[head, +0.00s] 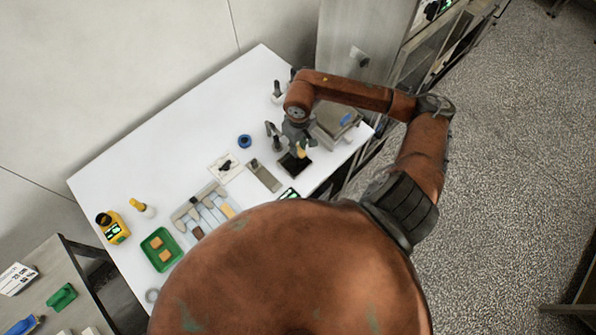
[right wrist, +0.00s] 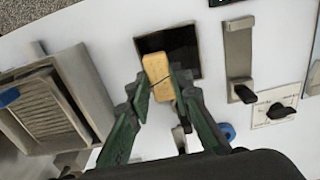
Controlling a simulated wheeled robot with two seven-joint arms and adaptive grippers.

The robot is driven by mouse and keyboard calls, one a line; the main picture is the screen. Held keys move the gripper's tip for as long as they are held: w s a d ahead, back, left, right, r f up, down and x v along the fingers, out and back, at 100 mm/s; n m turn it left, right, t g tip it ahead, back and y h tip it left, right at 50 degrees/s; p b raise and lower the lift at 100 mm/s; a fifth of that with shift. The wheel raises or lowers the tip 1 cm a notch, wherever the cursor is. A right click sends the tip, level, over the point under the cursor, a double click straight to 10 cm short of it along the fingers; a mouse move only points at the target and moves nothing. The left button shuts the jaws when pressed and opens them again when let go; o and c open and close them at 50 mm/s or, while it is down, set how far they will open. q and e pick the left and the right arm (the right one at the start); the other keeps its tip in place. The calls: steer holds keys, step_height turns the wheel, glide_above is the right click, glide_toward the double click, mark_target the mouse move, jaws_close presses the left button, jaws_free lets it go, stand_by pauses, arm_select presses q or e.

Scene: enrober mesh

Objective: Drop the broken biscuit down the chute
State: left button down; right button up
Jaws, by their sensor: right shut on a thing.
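The broken biscuit (right wrist: 159,78) is a golden-brown rectangle with a dark crack across it. My right gripper (right wrist: 163,88) is shut on it, with one green finger on each side. In the head view the biscuit (head: 301,151) shows small below my right gripper (head: 296,136). The chute (right wrist: 181,43) is a dark square opening in the white table top. The biscuit overlaps the opening's lower left part in the right wrist view; its height above it is hard to tell. The chute also shows in the head view (head: 294,165). My left gripper is not in view.
A metal box with a ribbed top (right wrist: 45,105) stands beside the chute. A metal plate (head: 263,176) and a dark knob panel (head: 226,167) lie on the other side. A green tray (head: 161,249) holds biscuits at the table's left. A blue ring (head: 244,141) lies behind.

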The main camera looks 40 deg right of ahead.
steer(key=shift+f, duration=0.3)
steer(key=o, duration=0.9)
steer(key=shift+o, duration=0.2)
steer(key=shift+r, duration=0.1)
step_height(320, 180, up, 12)
steer(key=shift+a, duration=0.1)
